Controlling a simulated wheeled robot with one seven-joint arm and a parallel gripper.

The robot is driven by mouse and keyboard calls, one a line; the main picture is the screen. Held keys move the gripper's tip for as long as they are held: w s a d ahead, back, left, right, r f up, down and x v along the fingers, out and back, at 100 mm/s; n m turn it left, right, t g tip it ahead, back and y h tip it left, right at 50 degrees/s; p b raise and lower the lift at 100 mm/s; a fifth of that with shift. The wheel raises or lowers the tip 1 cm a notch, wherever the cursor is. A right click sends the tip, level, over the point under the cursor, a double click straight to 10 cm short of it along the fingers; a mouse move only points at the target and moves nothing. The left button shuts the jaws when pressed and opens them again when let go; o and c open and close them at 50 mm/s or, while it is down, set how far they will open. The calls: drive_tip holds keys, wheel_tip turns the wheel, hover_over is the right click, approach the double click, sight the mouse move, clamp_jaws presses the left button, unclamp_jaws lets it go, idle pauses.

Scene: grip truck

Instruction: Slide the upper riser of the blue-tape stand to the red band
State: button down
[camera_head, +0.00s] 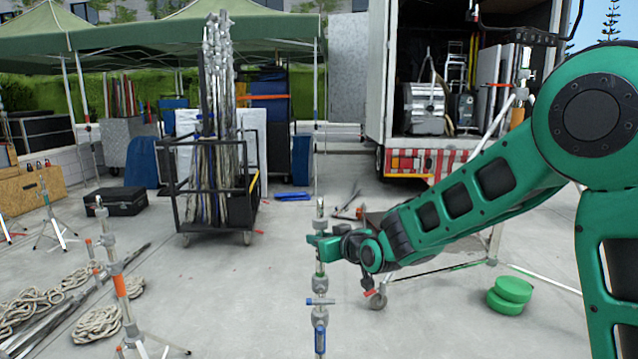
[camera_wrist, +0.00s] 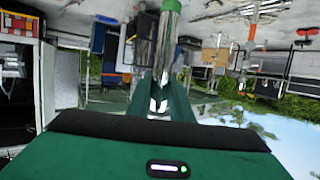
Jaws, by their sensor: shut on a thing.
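The blue-tape stand (camera_head: 320,340) stands upright in the lower middle of the head view, with blue tape low on its column and a clamp collar with a blue handle (camera_head: 320,301) above that. Its slim upper riser (camera_head: 320,280) rises from the collar to a metal tip. My gripper (camera_head: 321,244) is shut on the upper riser just below that tip. In the wrist view, which is upside down, the silver riser (camera_wrist: 168,42) runs into my jaws (camera_wrist: 159,100), and a green band (camera_wrist: 174,5) shows on it. I cannot make out a red band on this riser.
A cart of poles (camera_head: 172,205) stands behind. Green discs (camera_head: 507,299) sit on the floor at right, near a wheeled cart (camera_head: 482,243). A truck (camera_head: 383,90) stands behind.

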drive_tip(key=shift+r, duration=8.25)
drive_tip(key=c, duration=1.3)
unclamp_jaws()
drive_tip(key=shift+f, duration=0.1)
